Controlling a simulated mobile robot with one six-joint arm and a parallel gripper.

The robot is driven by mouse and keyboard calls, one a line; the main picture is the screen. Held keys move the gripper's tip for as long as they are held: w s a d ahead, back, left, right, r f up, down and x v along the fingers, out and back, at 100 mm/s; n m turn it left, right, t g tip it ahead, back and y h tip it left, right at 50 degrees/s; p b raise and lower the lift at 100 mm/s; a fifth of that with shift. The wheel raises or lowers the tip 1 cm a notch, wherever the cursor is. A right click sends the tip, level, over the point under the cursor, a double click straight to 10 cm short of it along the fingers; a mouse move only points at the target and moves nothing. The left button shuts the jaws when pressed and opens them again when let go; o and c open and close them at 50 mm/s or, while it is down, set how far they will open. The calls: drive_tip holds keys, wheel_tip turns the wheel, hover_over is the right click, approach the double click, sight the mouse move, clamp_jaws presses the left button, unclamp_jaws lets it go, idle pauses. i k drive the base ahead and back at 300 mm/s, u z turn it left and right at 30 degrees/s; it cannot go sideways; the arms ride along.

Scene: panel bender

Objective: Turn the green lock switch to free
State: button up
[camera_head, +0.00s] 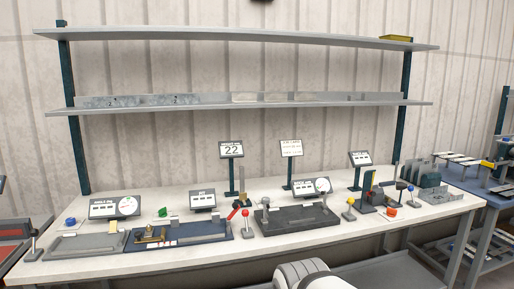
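A small green switch (162,211), likely the lock switch, sits on the white bench top (190,187) left of centre. It is behind the blue base plate (205,233) and left of a small grey display. It is too small to tell which way it is turned. My gripper is not in view. Only a white rounded part of my arm shows at the bottom edge, well in front of the switch and to its right.
Near the switch are a gauge panel (115,207), a brass-coloured fixture (150,234) and a red-knobbed lever (245,213). A dark base plate (297,220) lies to the right. Two shelves (240,104) span above the bench. A second bench (475,182) stands at right.

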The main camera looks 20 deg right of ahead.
sight(162, 213)
drive_tip(key=u, duration=0.45)
drive_tip(key=i, duration=0.95)
drive_tip(key=u, duration=0.45)
drive_tip(key=i, duration=0.9)
drive_tip(key=z, duration=0.55)
